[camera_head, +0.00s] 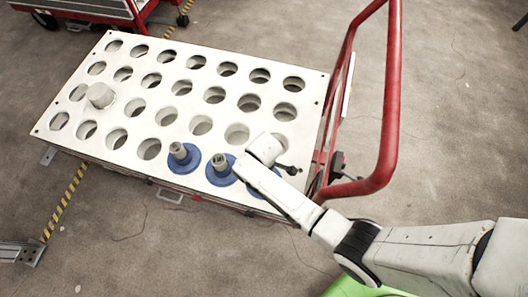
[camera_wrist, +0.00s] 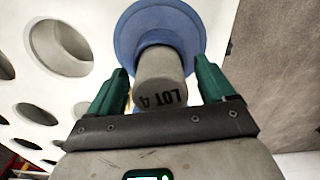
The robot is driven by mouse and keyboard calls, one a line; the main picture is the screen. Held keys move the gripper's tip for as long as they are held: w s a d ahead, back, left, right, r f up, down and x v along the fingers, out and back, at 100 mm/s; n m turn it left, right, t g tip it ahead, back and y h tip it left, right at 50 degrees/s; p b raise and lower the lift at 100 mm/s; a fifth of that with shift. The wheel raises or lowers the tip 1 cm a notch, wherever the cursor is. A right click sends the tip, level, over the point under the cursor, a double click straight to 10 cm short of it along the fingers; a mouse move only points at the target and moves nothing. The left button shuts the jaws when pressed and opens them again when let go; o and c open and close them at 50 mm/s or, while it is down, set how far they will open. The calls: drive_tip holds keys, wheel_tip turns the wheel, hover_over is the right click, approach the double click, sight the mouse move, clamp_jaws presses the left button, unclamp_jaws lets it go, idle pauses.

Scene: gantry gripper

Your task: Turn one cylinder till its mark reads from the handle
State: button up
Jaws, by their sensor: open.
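In the wrist view, a grey cylinder (camera_wrist: 160,75) with a wide blue collar (camera_wrist: 186,22) stands between the two green fingers of my gripper (camera_wrist: 162,70). The fingers are open, with a narrow gap on each side. Dark lettering, "LOT 4", is on the cylinder's side toward my palm. In the head view, my arm hides most of this cylinder, and part of its blue collar (camera_head: 254,190) shows. Two more collared cylinders, a left one (camera_head: 179,152) and a middle one (camera_head: 219,162), stand in the same front row. The red handle (camera_head: 388,110) rises at the right.
The white plate (camera_head: 120,72) has rows of open holes. A plain grey cylinder (camera_head: 100,95) sticks up at its left. The handle's tube curves close to my arm on the right. Another red cart (camera_head: 95,8) stands at the top left.

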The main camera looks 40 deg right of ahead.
wheel_tip(320, 180, up, 11)
drive_tip(key=p, duration=0.2)
drive_tip(key=shift+f+p, duration=0.1)
drive_tip(key=shift+p, duration=0.2)
